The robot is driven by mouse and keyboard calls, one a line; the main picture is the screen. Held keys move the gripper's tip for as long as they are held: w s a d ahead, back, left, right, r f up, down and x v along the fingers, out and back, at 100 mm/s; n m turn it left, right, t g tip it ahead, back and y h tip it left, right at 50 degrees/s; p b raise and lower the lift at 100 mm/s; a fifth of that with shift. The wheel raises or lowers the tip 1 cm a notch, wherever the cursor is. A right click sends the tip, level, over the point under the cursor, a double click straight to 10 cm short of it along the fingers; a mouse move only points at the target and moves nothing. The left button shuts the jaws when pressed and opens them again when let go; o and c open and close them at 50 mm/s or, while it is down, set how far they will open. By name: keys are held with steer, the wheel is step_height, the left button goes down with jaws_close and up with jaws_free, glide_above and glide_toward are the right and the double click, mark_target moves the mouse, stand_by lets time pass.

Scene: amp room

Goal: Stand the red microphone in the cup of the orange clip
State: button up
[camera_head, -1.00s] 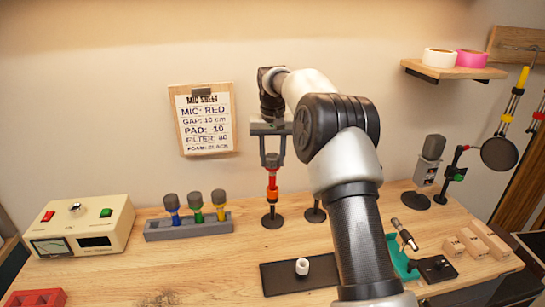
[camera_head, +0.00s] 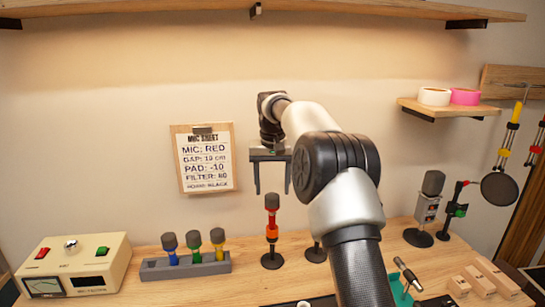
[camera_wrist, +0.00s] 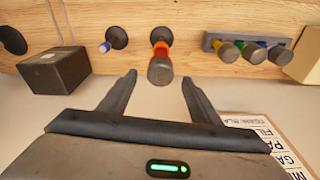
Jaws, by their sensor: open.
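The red microphone (camera_head: 271,216) stands upright, its dark foam head on top and its lower end in the orange clip (camera_head: 271,238). The clip is on a short stand with a round black base (camera_head: 272,261) on the bench. My gripper (camera_head: 272,191) is open and empty, pointing down, with its fingertips just above the microphone's head. In the wrist view the microphone's dark head (camera_wrist: 160,72) lies between the two fingers, beyond the tips. The clip's cup is largely hidden behind the microphone in that view.
A grey rack (camera_head: 186,266) with blue, green and yellow microphones stands left of the clip. Another black stand (camera_head: 316,254) is close on the right, partly behind my arm. A grey microphone (camera_head: 428,208) stands farther right.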

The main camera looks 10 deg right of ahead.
step_height(320, 180, up, 13)
steer(key=s+p, duration=0.2)
steer(key=shift+p, duration=0.35)
steer(key=shift+a+r, duration=0.1)
steer(key=shift+a, duration=0.05)
